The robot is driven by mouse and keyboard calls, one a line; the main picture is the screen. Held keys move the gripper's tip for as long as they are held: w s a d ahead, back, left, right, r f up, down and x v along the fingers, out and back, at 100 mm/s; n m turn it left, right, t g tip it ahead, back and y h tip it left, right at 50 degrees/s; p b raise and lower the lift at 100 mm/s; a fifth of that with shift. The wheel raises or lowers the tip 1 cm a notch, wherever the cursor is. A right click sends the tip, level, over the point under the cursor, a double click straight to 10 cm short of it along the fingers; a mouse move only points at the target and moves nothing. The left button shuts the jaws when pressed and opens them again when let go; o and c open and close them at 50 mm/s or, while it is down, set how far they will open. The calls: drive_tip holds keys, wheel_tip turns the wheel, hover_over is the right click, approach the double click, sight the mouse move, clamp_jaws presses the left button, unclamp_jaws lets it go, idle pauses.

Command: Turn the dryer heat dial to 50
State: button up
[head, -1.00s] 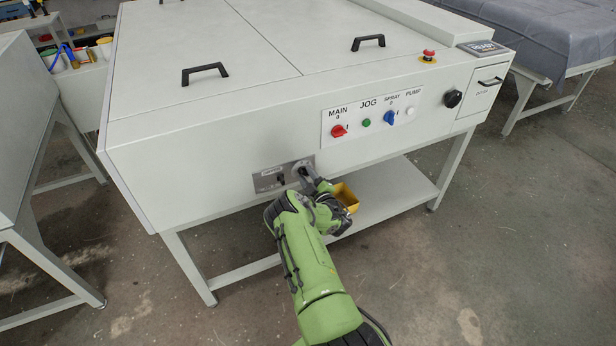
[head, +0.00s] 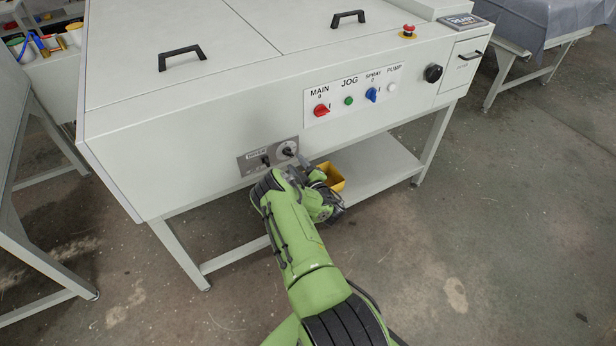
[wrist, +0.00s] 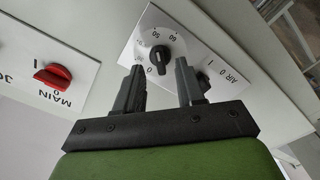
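The dryer panel (head: 252,163) is a grey plate low on the machine's front. Its heat dial (head: 288,149) has a round scale and a black knob. In the wrist view the heat dial (wrist: 158,60) appears upside down with numbers around it; the exact setting is too small to tell. My gripper (head: 301,160) is just in front of the panel, close to the dial. In the wrist view my gripper (wrist: 160,70) is open, with its fingers on either side of the knob's line and apparently short of it. Nothing is held.
The AIR switch (wrist: 203,82) sits beside the dial, near one fingertip. The red MAIN switch (head: 321,110) and blue SPRAY switch (head: 371,94) are on the white panel above right. A yellow bin (head: 331,177) stands on the lower shelf (head: 370,172).

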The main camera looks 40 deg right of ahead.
drive_tip(key=p+v, duration=0.8)
drive_tip(key=v, duration=0.3)
drive_tip(key=shift+s+p, duration=0.3)
drive_tip(key=shift+p, duration=0.1)
drive_tip(key=shift+w+a+r, duration=0.1)
drive_tip(key=shift+r, duration=0.05)
